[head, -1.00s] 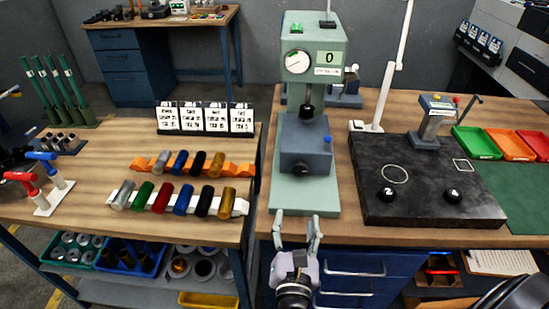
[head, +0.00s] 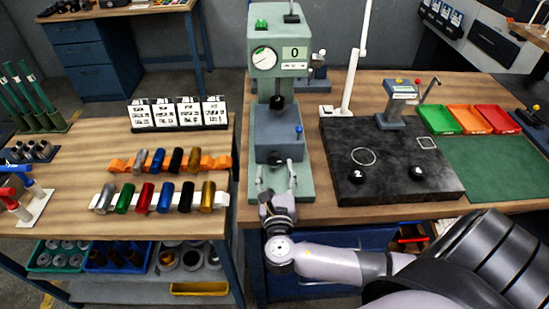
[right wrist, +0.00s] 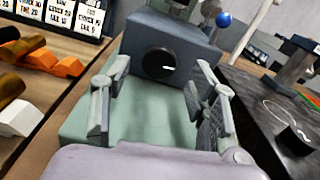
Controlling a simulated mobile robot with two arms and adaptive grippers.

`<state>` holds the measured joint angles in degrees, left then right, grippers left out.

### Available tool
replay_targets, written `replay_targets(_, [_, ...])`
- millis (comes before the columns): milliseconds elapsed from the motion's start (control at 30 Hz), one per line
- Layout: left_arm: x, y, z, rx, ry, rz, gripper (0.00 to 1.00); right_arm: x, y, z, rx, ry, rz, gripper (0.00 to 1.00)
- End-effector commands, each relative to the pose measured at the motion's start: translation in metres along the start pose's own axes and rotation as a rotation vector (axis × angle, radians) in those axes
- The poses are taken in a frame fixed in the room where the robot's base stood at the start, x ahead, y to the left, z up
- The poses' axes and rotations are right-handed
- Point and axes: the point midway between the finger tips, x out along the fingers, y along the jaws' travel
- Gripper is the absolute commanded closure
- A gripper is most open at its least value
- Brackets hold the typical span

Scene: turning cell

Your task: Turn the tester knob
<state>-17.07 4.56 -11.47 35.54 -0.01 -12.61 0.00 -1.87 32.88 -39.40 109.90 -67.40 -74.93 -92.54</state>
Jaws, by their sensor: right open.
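The green tester (head: 281,90) stands at the front of the right-hand bench, with a round dial and a display reading 0. The dark round tester knob sits on the front of its blue-grey block (head: 280,132). In the right wrist view the knob (right wrist: 159,63) faces me, with a short light mark pointing to the right. My right gripper (head: 276,174) is open over the tester's green base. Its fingers stand on either side of the knob, in front of it, with nothing between them. Contact with the knob cannot be seen. My left gripper is not in view.
A blue-balled lever (right wrist: 223,19) stands on the right of the block. A black slab (head: 385,190) with knobs lies to the right. Coloured cylinders in racks (head: 160,197) fill the left bench. Green, orange and red trays (head: 467,120) are at the back right.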

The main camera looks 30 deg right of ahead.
Motion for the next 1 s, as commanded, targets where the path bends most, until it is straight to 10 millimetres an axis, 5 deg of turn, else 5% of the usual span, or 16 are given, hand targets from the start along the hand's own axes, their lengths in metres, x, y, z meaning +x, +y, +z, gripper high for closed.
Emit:
replay_targets(267, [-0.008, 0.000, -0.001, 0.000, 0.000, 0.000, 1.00, 0.036, 0.000, 0.001, -0.001, -0.001, -0.001, 0.46])
replay_targets(633, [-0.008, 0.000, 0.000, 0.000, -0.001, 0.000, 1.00, 0.041, 0.000, 0.000, 0.001, 0.001, 0.000, 0.46])
replay_targets(1000, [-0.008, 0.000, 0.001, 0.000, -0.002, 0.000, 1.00, 0.041, 0.000, 0.000, 0.001, 0.001, 0.000, 0.71])
